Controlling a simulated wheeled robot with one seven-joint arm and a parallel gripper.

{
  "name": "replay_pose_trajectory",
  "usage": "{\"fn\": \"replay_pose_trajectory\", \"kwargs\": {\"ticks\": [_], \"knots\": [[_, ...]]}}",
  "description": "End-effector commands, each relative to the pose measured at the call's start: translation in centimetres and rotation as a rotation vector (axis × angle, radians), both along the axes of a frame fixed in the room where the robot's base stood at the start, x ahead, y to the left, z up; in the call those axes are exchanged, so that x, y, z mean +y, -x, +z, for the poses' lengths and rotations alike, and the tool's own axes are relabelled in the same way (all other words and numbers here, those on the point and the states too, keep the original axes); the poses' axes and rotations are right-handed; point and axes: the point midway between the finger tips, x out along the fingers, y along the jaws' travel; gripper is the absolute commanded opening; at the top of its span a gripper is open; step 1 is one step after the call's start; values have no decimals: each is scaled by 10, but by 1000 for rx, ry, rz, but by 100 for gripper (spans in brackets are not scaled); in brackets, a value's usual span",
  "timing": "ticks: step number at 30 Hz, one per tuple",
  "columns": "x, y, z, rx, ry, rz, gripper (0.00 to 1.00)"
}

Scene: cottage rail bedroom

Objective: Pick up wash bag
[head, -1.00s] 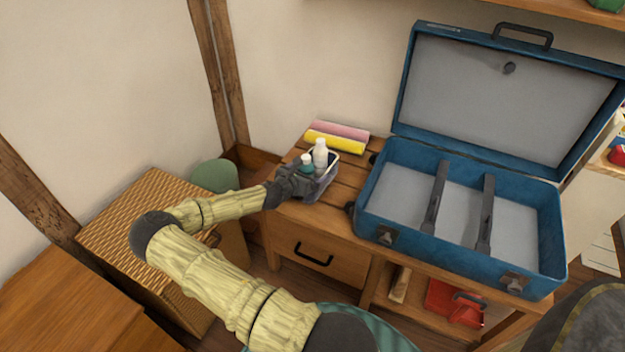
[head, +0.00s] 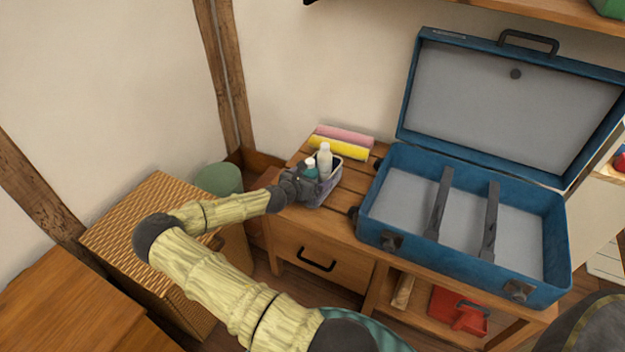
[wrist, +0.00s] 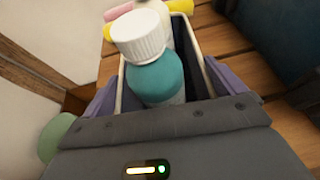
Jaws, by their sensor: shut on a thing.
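The wash bag (head: 327,193) is a small open-topped purple-grey bag with a pale rim, at the left end of the wooden bench. It holds a teal bottle with a white cap (wrist: 155,75) and a white bottle (head: 325,160). My gripper (head: 305,186) is shut on the near side of the bag.
An open blue suitcase (head: 372,222) with two dark straps stands to the right on the bench (head: 345,212). Pink and yellow rolls (head: 338,148) lie behind the bag. A wicker chest (head: 150,205) and a green rounded object (head: 218,179) are at left.

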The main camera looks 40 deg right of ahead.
Motion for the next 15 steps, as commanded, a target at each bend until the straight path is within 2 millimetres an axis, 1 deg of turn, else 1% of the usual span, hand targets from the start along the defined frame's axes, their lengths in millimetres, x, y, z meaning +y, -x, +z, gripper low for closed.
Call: {"fn": "replay_pose_trajectory", "kwargs": {"ticks": [1, 5, 12, 15], "knots": [[0, -1, 9, -5, 3, -1, 56], [0, -1, 27, -5, 3, -1, 56], [0, -1, 73, -6, 1, -1, 56], [-1, 0, 87, -6, 2, -1, 56]]}}
